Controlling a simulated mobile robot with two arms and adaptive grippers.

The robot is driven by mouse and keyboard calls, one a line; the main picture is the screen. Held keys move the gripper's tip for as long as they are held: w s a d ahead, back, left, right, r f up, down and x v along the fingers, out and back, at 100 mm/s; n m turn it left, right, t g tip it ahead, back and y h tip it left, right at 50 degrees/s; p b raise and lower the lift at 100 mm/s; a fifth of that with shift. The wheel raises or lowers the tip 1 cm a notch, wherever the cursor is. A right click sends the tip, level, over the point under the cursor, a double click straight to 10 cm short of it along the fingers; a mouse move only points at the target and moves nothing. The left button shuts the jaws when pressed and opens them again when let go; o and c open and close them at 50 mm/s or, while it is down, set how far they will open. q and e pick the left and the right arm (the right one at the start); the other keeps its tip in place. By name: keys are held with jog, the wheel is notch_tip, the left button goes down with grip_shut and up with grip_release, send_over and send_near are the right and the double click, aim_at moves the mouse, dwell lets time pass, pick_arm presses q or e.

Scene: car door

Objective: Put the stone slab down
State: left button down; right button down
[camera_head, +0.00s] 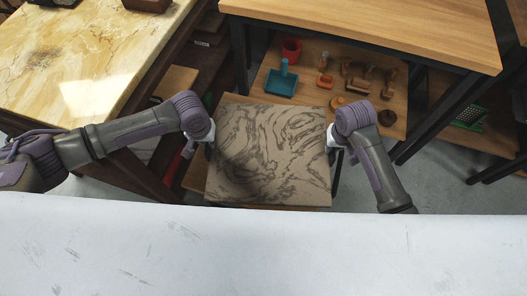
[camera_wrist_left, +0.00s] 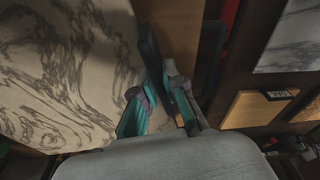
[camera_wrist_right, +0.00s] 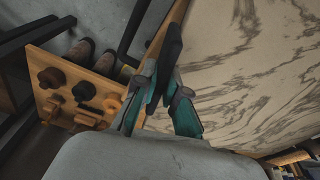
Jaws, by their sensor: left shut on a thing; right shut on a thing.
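The stone slab (camera_head: 268,150) is a beige, near-square plate with dark wavy veins, seen face-on in the middle of the head view. In the left wrist view, the left gripper (camera_wrist_left: 152,85) closes around a dark bar beside the slab (camera_wrist_left: 60,65). In the right wrist view, the right gripper (camera_wrist_right: 165,80) closes around a similar dark bar along the slab (camera_wrist_right: 245,70). Whether the slab's underside touches anything is hidden.
A yellow marble-topped table (camera_head: 80,60) stands at the left. A wooden table (camera_head: 380,30) is at the back right. Below it, a low wooden shelf (camera_head: 310,85) holds a teal dustpan (camera_head: 282,83), a red pot (camera_head: 291,49) and several wooden pieces. A white surface (camera_head: 260,250) spans the front.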

pick_arm(q)
jog(key=shift+w+a+f, duration=0.1)
pick_arm(e)
jog(key=shift+w+d+f, duration=0.1)
dwell(0.4)
